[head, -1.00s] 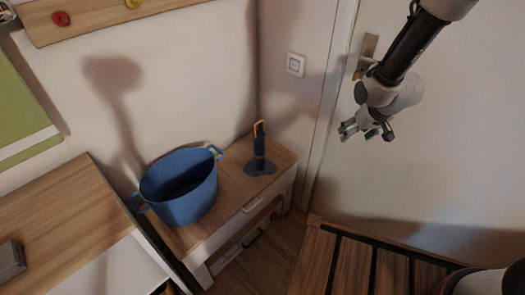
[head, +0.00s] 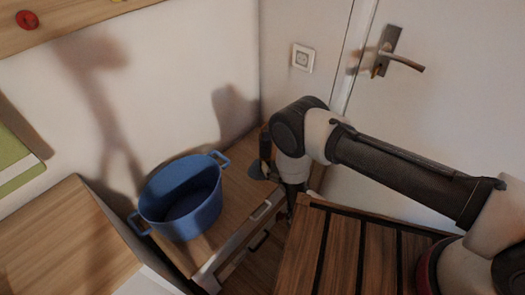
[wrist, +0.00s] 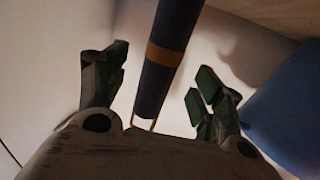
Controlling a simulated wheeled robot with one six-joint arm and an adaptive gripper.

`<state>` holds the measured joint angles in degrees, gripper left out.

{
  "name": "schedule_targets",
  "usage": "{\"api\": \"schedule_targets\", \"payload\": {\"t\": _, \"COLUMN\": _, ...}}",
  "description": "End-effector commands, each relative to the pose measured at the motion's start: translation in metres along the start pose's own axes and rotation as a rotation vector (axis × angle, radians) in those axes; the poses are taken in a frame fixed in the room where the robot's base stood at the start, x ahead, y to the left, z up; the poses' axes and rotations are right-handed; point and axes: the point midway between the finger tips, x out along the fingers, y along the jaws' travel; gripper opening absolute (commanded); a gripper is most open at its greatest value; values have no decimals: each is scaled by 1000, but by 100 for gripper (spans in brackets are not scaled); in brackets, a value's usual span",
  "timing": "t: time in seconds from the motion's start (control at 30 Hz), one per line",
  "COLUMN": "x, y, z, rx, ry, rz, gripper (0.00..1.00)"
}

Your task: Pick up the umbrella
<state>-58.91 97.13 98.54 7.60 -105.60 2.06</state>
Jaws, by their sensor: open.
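The umbrella (wrist: 168,50) is a slim dark blue roll with an orange-brown band and a thin pale loop at its end. In the wrist view it lies between the two spread fingers of my gripper (wrist: 162,65), with a gap on each side. My gripper is open. In the head view the umbrella (head: 265,142) stands upright on the low wooden bench, mostly hidden behind my arm.
A blue pot (head: 185,200) stands on the bench (head: 228,203), left of the umbrella; its side also shows at the right of the wrist view (wrist: 290,110). A wall is close behind. A door with a handle (head: 403,62) and a slatted wooden surface (head: 340,250) are at right.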

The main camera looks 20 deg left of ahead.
Motion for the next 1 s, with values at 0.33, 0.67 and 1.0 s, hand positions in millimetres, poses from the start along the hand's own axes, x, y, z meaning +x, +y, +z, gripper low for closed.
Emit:
{"api": "schedule_targets", "payload": {"t": 0.33, "x": 50, "y": -3, "z": 8, "rx": 0, "ry": 2, "rz": 0, "gripper": 68}}
{"api": "schedule_targets", "payload": {"t": 0.67, "x": 68, "y": -3, "z": 8, "rx": 0, "ry": -1, "rz": 1, "gripper": 68}}
{"api": "schedule_targets", "payload": {"t": 1.0, "x": 68, "y": -3, "z": 8, "rx": 0, "ry": -1, "rz": 1, "gripper": 19}}
